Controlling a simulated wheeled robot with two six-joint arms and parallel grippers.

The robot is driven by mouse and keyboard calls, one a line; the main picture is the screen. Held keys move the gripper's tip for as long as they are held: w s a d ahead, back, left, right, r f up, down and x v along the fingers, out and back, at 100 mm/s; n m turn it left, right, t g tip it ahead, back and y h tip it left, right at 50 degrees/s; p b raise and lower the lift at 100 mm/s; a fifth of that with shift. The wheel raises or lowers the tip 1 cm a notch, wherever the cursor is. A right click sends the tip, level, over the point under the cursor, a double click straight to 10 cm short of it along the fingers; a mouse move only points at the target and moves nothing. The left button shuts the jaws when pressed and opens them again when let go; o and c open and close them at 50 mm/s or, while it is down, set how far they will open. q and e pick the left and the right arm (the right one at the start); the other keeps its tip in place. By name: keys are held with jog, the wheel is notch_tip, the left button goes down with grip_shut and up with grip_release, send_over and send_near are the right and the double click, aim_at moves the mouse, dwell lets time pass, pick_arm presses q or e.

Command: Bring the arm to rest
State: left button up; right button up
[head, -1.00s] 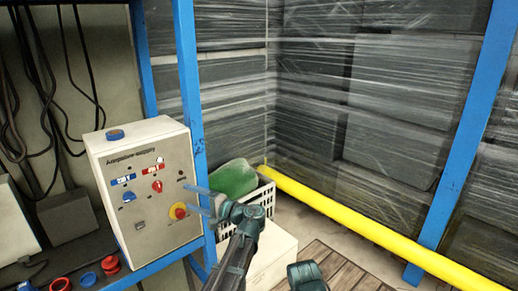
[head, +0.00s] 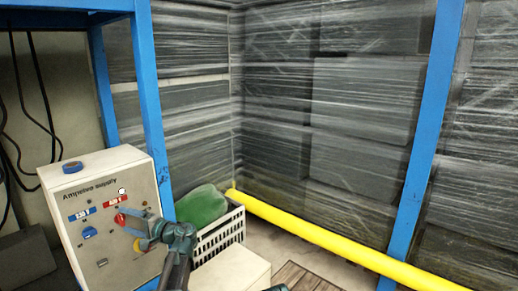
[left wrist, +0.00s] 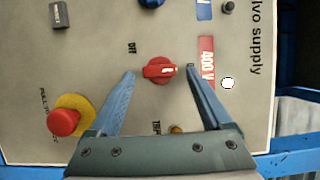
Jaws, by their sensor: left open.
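My left gripper (head: 138,237) is open and empty in front of the panel of the grey supply box (head: 107,255). In the left wrist view its two blue fingers (left wrist: 160,72) stand either side of the red rotary switch (left wrist: 160,70), with bare panel showing between. I cannot tell how far the tips are from the panel. The switch also shows in the head view (head: 121,219). A red push button on a yellow disc (left wrist: 63,122) is left of the fingers in the wrist view; the gripper partly covers it in the head view.
A blue frame post (head: 150,110) stands just behind the box. A white crate (head: 222,235) with a green item (head: 201,205) is to the right. A yellow tube (head: 320,237) runs along the floor before wrapped stacks (head: 365,100). Cables hang at left.

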pick_arm(q)
jog(key=shift+d, duration=0.1)
jog(key=v, duration=1.4)
jog(key=x, duration=1.3)
jog(key=shift+w+a, duration=0.1)
jog(key=shift+a, duration=0.2)
jog(key=n+h+p, duration=0.1)
jog(key=n+p, duration=0.1)
jog(key=r+n+h+p, duration=0.1)
jog(key=n+p, duration=0.1)
jog(key=a+n+h+p, duration=0.1)
jog(key=n+p, duration=0.1)
jog(key=p, duration=0.1)
jog(key=shift+s+r+n, duration=0.25)
jog(key=shift+r+n, duration=0.05)
jog(key=shift+n, duration=0.1)
jog(key=n+t+h+p, duration=0.1)
jog(key=n+p, duration=0.1)
jog(key=shift+s+n+h, duration=0.15)
jog(key=shift+n+h, duration=0.15)
jog(key=shift+n, duration=0.1)
jog(key=shift+a+f+n+t+h, duration=0.15)
jog(key=shift+n+t+h, duration=0.45)
jog(key=shift+n, duration=0.3)
